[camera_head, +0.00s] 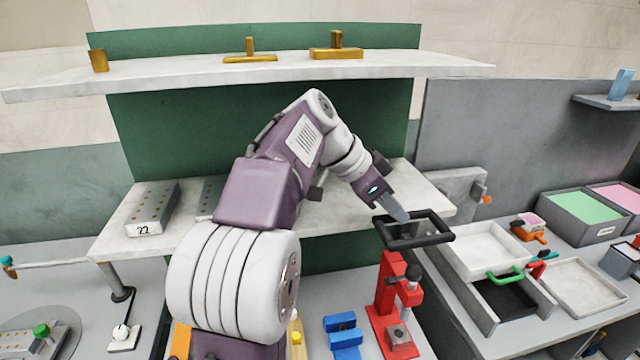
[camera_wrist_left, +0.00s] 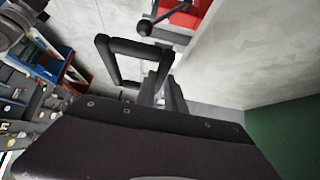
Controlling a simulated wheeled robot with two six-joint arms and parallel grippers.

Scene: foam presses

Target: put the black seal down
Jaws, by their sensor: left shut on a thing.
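The black seal (camera_head: 425,241) is a rectangular black frame with an open middle. My left gripper (camera_head: 399,211) comes down from the upper left and is shut on the frame's far side. In the head view the seal overlaps the right front edge of the lower white shelf (camera_head: 436,197) and lies above the red press in the picture. I cannot tell whether it touches the shelf. In the left wrist view the seal (camera_wrist_left: 143,49) sticks out from the fingers (camera_wrist_left: 165,92), tilted in the picture. My right gripper is in neither view.
A red press (camera_head: 388,296) stands below the seal, with blue blocks (camera_head: 344,337) left of it. A white open tray (camera_head: 485,246) and a drawer with a green handle (camera_head: 505,275) are at right. A grey block marked 22 (camera_head: 152,209) sits on the shelf's left.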

